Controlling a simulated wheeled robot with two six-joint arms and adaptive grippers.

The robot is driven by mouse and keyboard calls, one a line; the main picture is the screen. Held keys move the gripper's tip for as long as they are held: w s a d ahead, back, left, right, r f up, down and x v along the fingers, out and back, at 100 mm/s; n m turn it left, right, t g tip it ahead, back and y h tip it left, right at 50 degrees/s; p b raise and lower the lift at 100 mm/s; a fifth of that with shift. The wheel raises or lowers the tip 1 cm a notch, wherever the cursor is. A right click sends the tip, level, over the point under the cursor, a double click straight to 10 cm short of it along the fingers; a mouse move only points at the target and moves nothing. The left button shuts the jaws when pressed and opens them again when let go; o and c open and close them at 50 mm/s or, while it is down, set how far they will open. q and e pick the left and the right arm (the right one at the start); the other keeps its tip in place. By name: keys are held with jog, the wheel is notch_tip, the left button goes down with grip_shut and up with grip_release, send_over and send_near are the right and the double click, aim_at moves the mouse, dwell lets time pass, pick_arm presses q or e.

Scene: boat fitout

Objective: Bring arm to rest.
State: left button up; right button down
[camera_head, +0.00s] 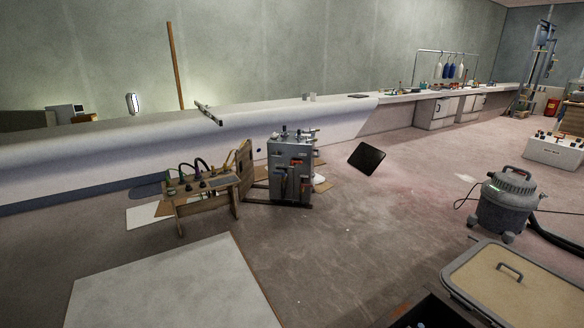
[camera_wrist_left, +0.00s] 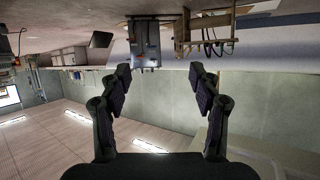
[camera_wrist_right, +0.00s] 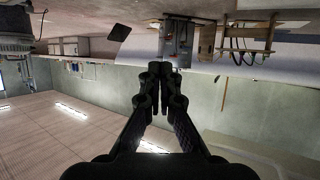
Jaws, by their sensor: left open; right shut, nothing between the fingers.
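My left gripper (camera_wrist_left: 160,80) shows in the left wrist view with its two fingers spread apart and nothing between them. My right gripper (camera_wrist_right: 160,72) shows in the right wrist view with its fingertips together and nothing held. Both wrist views show the room upside down, with the floor at the top and the ceiling lights low. Neither gripper nor arm shows in the head view. Neither gripper touches anything that I can see.
A grey vacuum (camera_head: 506,203) is at right. A pale panel (camera_head: 172,285) and a lidded case (camera_head: 520,285) are near. Open floor lies between.

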pick_arm(q)
jog(key=s+a+f+g+p, duration=0.1)
jog(key=s+f+g+p, duration=0.2)
jog(key=s+p, duration=0.3)
jog(key=s+a+f+g+p, duration=0.1)
jog(key=s+f+g+p, duration=0.2)
jog(key=s, duration=1.4)
jog(key=s+a+f+g+y+p, duration=0.1)
jog(key=s+a+f+g+p, duration=0.1)
jog(key=s+g+p, duration=0.4)
jog(key=s+f+p, duration=0.1)
jog(key=s+p, duration=0.4)
jog(key=s, duration=0.1)
pick_arm(e)
jog(key=s+d+f+g, duration=0.1)
jog(key=s+f+g, duration=0.2)
jog(key=s, duration=0.8)
jog(key=s+d+f+g, duration=0.1)
jog(key=s+f+g, duration=0.2)
jog(key=s, duration=0.9)
jog(key=s+d+f+g, duration=0.2)
jog(key=s+g, duration=0.4)
jog(key=s, duration=0.6)
jog(key=shift+f+h, duration=0.4)
jog(key=shift+f, duration=0.1)
pick_arm(q)
jog(key=shift+a, duration=0.1)
pick_arm(e)
jog(key=shift+d, duration=0.1)
